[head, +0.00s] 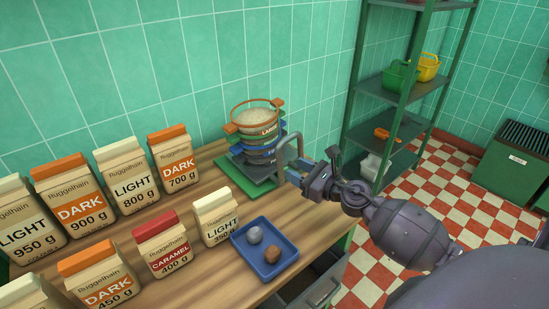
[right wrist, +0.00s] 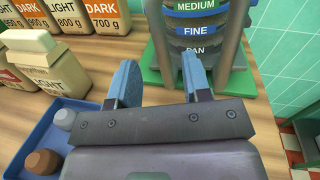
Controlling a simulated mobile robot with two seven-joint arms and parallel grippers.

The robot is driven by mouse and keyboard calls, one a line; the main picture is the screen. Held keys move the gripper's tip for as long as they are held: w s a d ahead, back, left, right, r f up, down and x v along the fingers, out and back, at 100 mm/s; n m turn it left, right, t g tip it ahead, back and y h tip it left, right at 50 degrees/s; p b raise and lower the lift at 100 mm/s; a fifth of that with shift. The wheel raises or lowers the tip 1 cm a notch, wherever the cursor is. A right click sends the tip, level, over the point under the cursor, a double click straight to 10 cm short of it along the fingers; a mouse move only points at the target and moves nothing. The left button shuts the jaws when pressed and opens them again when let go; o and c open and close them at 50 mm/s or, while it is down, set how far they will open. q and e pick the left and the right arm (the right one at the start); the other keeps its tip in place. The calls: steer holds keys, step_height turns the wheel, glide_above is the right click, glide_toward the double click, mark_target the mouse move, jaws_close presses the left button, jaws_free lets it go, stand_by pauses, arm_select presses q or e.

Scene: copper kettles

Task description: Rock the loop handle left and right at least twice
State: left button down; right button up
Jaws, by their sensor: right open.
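A stack of sieves (head: 262,143) stands on a green base (head: 236,181) at the table's back edge, with a copper-rimmed pan on top. The right wrist view shows its labels MEDIUM, FINE and PAN (right wrist: 195,50). A grey loop handle (head: 288,137) rises upright at the stack's right side. In the right wrist view its two legs seem to flank the stack; its top is out of that view. My right gripper (head: 291,170) is open and empty in front of the loop. Its two blue fingers (right wrist: 162,68) point at the stack, and I see no contact. My left gripper is not in view.
Several paper bags (head: 125,185) fill the table's left side. A blue tray (head: 240,254) with two round lumps lies at the front, near my right arm. A green shelf rack (head: 385,85) stands behind right. Bare table lies between tray and stack.

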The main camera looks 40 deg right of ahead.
steer(key=x, duration=0.8)
steer(key=shift+w+p, duration=0.15)
steer(key=shift+p, duration=0.2)
jaws_close()
